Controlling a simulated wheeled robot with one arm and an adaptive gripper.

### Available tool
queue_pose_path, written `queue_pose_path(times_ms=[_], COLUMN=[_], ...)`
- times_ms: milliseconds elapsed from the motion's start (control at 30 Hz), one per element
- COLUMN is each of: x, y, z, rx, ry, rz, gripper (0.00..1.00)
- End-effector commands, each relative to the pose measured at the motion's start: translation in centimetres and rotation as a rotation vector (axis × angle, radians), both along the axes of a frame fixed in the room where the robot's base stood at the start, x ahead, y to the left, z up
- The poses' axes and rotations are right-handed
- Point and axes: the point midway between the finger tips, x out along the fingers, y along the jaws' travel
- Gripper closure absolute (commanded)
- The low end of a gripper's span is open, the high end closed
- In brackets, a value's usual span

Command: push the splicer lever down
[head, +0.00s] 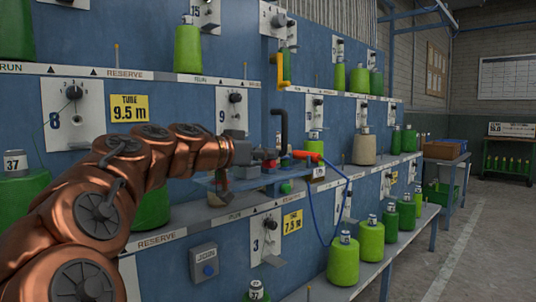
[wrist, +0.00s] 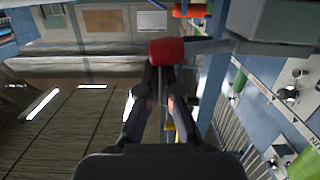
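The splicer (head: 300,156) is an orange-red body on a small blue bracket shelf fixed to the machine face, right of centre in the head view. Its orange part (wrist: 192,10) also shows at the top of the wrist view. A red block, seemingly the lever's knob (wrist: 166,50), sits right at the fingertips in the wrist view. My gripper (head: 266,154) reaches in from the left beside the splicer.
A blue hose (head: 346,205) hangs in a loop right of the splicer. A black bent handle (head: 283,122) and a yellow bracket (head: 284,72) stick out above. Green bobbins (head: 343,260) line the shelves. Open floor (head: 480,240) lies at the right.

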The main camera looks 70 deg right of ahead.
Motion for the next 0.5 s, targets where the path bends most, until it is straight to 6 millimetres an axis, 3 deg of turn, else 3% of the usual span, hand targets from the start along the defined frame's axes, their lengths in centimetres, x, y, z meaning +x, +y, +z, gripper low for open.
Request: queue_pose_path(times_ms=[133, 400, 500], x=[-0.1, -0.1, 0.9], y=[-0.3, -1.4, 0.4], z=[0.1, 3.9, 3.9], rx=[0.012, 0.004, 0.001], ry=[-0.005, -0.001, 0.000], rz=[-0.003, 0.014, 0.016], gripper=[1.00, 1.00, 1.00])
